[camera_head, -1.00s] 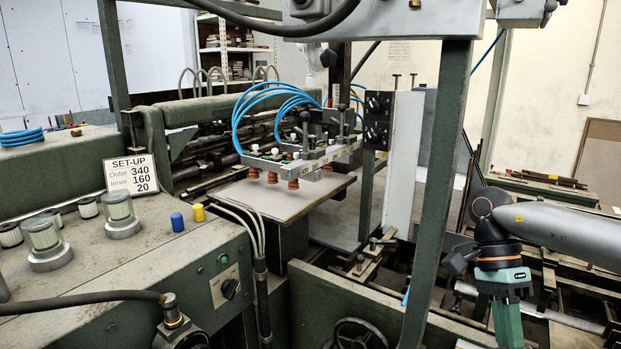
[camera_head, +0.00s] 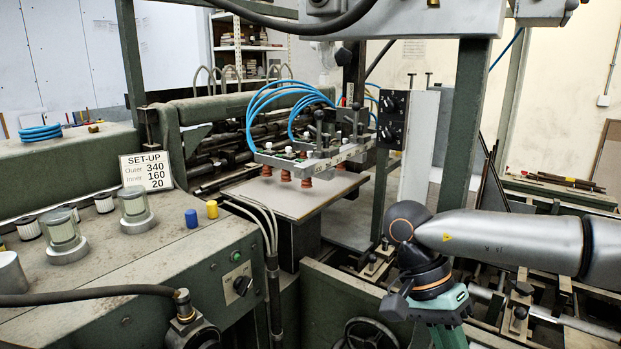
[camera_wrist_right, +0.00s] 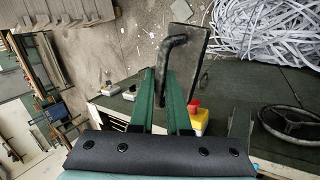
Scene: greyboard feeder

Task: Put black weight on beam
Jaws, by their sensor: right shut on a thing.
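In the right wrist view, my right gripper (camera_wrist_right: 167,80) has its two green fingers close to a black bent bar (camera_wrist_right: 174,43). The gripper is shut on this dark piece, which I take as the black weight. A dark flat plate (camera_wrist_right: 192,55) shows beside the bar; I cannot tell if they are joined. In the head view only the top of my right gripper shows at the lower right edge, with its fingertips out of frame. A grey bar with red suction cups (camera_head: 312,161) hangs over a board stack; a long green beam (camera_head: 240,103) lies behind.
A green control desk (camera_head: 130,275) with glass jars, a blue cap (camera_head: 191,218) and a yellow cap (camera_head: 212,209) fills the left. A green post (camera_head: 465,120) stands behind my right arm. A red stop button (camera_wrist_right: 193,106) and handwheel (camera_wrist_right: 292,122) show in the wrist view.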

